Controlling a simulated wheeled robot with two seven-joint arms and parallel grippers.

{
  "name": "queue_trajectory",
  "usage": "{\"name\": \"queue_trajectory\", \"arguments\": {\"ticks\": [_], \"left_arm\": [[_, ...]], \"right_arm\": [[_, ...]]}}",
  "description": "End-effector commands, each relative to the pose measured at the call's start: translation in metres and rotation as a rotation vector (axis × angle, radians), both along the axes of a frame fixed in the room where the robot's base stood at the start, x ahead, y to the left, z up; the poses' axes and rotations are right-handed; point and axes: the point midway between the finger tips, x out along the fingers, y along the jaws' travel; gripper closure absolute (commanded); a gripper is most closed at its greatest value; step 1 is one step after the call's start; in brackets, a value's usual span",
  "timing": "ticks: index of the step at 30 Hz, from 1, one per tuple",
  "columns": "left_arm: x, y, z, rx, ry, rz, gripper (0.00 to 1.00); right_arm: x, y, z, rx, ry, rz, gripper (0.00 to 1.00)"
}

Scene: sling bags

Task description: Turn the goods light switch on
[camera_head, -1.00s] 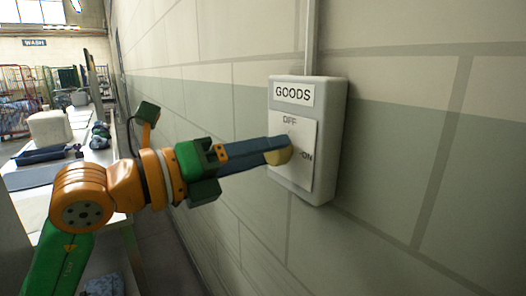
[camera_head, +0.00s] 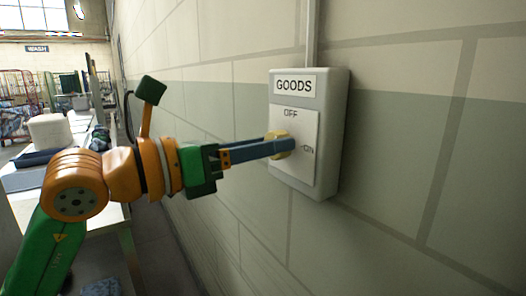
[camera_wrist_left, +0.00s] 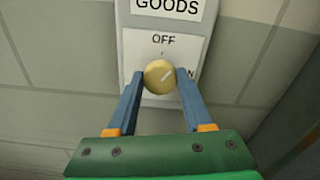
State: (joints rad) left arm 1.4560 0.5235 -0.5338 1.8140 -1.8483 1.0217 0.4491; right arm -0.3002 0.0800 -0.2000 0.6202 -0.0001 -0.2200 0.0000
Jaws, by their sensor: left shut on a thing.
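The goods light switch is a pale grey wall box (camera_head: 342,130) labelled "GOODS", with OFF at the top of its plate and ON at the right. Its round yellow knob (camera_head: 279,152) sits in the middle of the plate. My left gripper (camera_head: 287,147) reaches it from the left and is shut on the knob. In the left wrist view the two blue fingers stand either side of the knob (camera_wrist_left: 156,76). The right finger partly hides ON. My right gripper is not in view.
The block wall (camera_head: 400,160) runs along the right, with a conduit (camera_head: 311,35) above the box. A white table (camera_head: 85,218) with a pale bundle (camera_head: 49,130) stands at the left. Wheeled cages (camera_head: 18,110) are farther back.

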Motion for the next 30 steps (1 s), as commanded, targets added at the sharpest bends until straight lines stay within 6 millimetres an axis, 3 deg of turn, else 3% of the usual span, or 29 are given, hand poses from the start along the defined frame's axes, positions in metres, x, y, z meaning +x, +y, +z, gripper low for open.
{"name": "queue_trajectory", "arguments": {"ticks": [30], "left_arm": [[-0.002, -0.001, 0.0, 0.509, -0.703, 0.002, 1.0]], "right_arm": [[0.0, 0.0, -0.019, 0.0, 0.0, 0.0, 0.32]]}}
